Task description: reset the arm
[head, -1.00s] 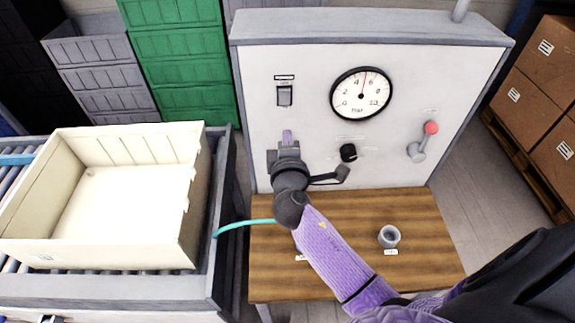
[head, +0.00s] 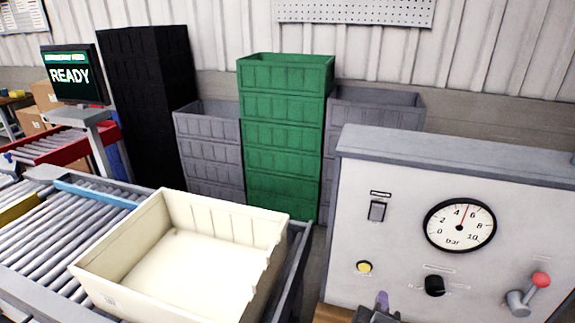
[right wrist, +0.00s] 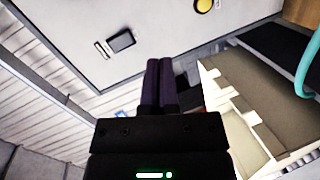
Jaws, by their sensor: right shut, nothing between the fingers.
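My right gripper (head: 381,299) shows only in part at the bottom edge of the head view, in front of the grey control panel (head: 400,220). Its purple fingertips sit below and between the yellow button (head: 364,267) and the black knob (head: 434,286). In the right wrist view the dark fingers (right wrist: 160,84) are together and hold nothing. The rest of the right arm is out of the head view. My left gripper is not in view.
The panel bears a switch (head: 377,211), a pressure gauge (head: 460,225) and a red-tipped lever (head: 527,294). A cream crate (head: 281,240) sits on the conveyor to the left. Green crates (head: 285,130) stand behind. A screen (head: 72,75) reads READY.

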